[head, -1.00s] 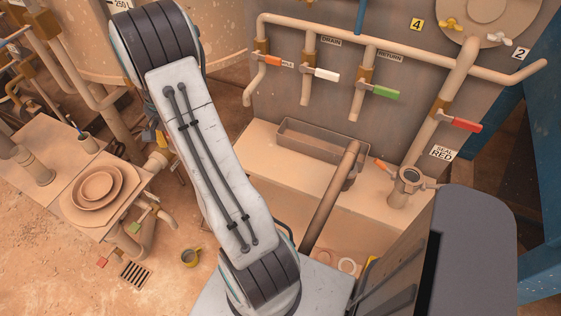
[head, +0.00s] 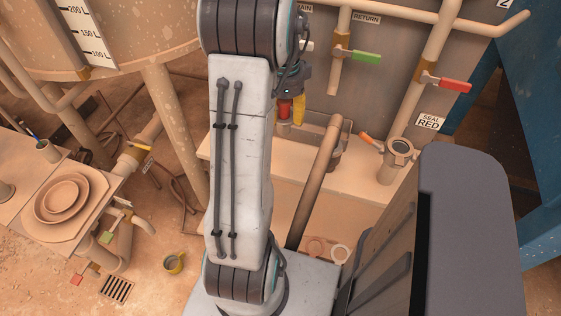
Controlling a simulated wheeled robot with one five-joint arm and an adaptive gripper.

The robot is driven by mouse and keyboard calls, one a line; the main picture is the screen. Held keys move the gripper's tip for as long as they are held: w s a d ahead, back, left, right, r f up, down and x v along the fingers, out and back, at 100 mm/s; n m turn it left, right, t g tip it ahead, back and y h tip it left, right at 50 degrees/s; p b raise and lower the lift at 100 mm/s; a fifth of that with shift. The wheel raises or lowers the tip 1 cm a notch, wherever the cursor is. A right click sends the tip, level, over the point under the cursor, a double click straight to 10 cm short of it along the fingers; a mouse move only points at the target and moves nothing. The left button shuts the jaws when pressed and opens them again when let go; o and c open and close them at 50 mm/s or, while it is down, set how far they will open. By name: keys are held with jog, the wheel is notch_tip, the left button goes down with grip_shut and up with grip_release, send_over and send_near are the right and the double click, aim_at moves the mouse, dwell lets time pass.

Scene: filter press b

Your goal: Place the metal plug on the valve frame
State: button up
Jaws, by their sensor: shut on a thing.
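The metal plug cannot be made out clearly at the jaws.
Pipes with a green handle (head: 366,56) and a red handle (head: 455,85) run down the back wall. A slanting brown pipe (head: 315,185) crosses the ledge below the trough. Stacked dishes (head: 63,198) lie on the left bench.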

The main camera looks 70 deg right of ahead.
jog(key=shift+s+f+m, duration=0.3)
jog(key=shift+s+f, duration=0.1)
jog(key=shift+s, duration=0.25)
jog(key=shift+s+f, duration=0.25)
jog(key=shift+f, duration=0.05)
send_near(290, 159)
jog(key=shift+f+m+b, duration=0.3)
jog(key=shift+f+b, duration=0.15)
jog(key=shift+f, duration=1.35)
jog(key=shift+f, duration=0.1)
jog(key=shift+f, duration=0.15)
jog(key=o, duration=1.2)
